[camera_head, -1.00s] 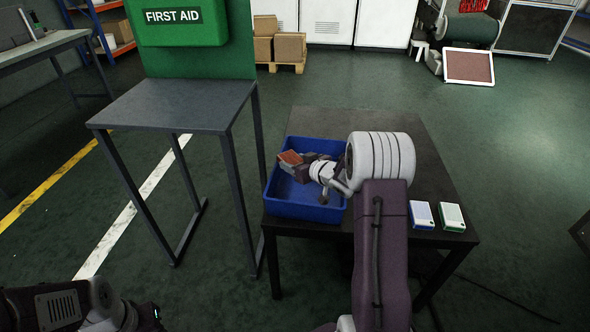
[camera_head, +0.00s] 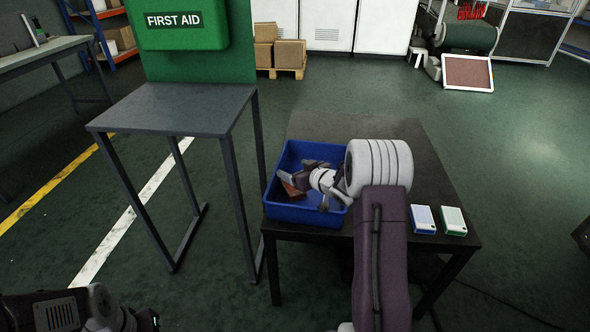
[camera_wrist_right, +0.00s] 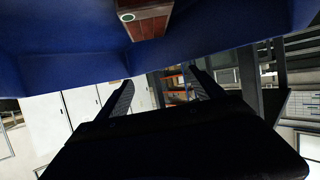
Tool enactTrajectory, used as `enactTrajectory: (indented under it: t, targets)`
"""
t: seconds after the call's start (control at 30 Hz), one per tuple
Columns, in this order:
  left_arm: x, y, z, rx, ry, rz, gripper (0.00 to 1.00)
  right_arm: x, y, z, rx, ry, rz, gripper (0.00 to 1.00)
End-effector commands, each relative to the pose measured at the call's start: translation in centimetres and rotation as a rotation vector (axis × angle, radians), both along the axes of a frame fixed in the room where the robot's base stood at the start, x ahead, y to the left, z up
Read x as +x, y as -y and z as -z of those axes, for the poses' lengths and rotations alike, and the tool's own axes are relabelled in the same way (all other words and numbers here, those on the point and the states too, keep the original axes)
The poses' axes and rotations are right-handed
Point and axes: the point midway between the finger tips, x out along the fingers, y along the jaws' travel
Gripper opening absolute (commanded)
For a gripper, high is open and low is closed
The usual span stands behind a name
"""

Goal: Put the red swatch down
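The red swatch (camera_head: 294,191) lies low inside the blue bin (camera_head: 305,213), partly covered by my right gripper in the head view. In the right wrist view the swatch (camera_wrist_right: 150,22) is a brownish-red block with a round green and white mark at one end, against the blue bin wall (camera_wrist_right: 75,65). My right gripper (camera_head: 299,178) reaches into the bin from the right. In the wrist view its two fingers (camera_wrist_right: 160,80) stand wide apart with nothing between them, and the swatch is clear of them. Only links of my left arm show at the lower left; its gripper is out of frame.
The bin stands on a dark table (camera_head: 430,180). A blue-and-white box (camera_head: 423,219) and a green-and-white box (camera_head: 453,221) lie at its right front. A grey stand (camera_head: 180,105) with a green FIRST AID box (camera_head: 178,22) is to the left.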

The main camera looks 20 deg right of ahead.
Motion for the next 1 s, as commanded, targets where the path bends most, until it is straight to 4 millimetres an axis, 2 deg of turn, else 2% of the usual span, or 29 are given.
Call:
enactTrajectory:
  t: [0.03,0.13,0.23,0.3,0.7,0.83,1.0]
  targets:
    - [0.0,0.0,0.2,0.0,0.0,0.0,0.36,-0.4,-0.2,1.2,0.007,-0.024,-0.001,0.78]
    - [0.0,0.0,0.2,0.0,0.0,0.0,0.36,-0.4,-0.2,1.2,0.007,-0.024,-0.001,0.78]
    - [0.0,0.0,-0.2,0.0,0.0,0.0,0.36,-0.4,-0.2,0.6,0.007,-0.023,-0.001,0.78]
    - [0.0,0.0,-0.8,0.0,0.0,0.0,0.36,-0.4,-0.2,-0.6,0.005,-0.021,-0.002,0.78]
    - [0.0,0.0,-4.2,0.0,0.0,0.0,0.36,-9.1,1.4,-4.7,0.005,-0.013,0.003,0.78]
    - [0.0,0.0,-4.6,0.0,0.0,0.0,0.36,-10.6,1.7,-5.2,0.004,-0.011,0.001,0.78]
    - [0.0,0.0,-4.6,0.0,0.0,0.0,0.36,-11.2,1.7,-5.3,0.003,-0.011,0.0,0.78]
